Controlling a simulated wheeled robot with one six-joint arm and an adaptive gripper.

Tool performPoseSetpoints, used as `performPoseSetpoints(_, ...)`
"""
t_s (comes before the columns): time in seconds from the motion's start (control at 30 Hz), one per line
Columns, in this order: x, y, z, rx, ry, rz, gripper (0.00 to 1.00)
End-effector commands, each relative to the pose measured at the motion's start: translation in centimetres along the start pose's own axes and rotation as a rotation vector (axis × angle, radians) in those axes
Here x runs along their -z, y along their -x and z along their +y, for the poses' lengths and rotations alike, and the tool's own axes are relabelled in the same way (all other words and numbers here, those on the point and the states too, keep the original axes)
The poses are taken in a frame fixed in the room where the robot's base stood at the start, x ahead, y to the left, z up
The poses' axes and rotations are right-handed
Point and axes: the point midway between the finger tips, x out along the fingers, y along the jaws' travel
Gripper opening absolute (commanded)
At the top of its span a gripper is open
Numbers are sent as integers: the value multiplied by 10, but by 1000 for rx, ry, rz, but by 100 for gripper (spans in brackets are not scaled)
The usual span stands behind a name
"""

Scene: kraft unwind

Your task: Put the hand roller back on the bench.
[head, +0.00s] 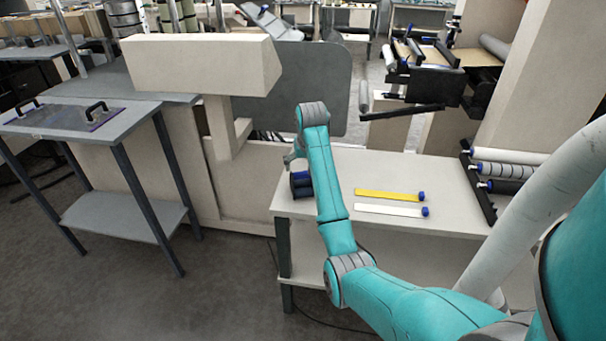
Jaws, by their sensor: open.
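The bench (445,188) has a pale top and stands right of the middle in the head view. A small dark blue and black object (301,184) is at its left end, partly behind my teal arm; I cannot tell whether it is the hand roller. My gripper (290,160) is at the bench's left end, just above and left of this dark object. It is small in the picture and partly hidden by my wrist. It is open, and I see nothing held in it.
A yellow strip (380,196) and a white strip (388,210), each with a blue end, lie on the bench. A rack of rollers (508,172) stands at its right end. A beige machine head (200,65) rises behind left, beside a grey side table (75,120).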

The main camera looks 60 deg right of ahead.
Motion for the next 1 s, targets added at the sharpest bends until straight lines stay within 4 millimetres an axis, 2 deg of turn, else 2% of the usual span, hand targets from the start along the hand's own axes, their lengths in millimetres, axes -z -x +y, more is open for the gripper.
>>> performPoseSetpoints(0.1, 1, 20, 0, 0, 0, 3, 100)
performPoseSetpoints(0.3, 0, 36, 0, 0, 0, 1, 100)
performPoseSetpoints(1.0, 0, 39, 0, 0, 0, 1, 100)
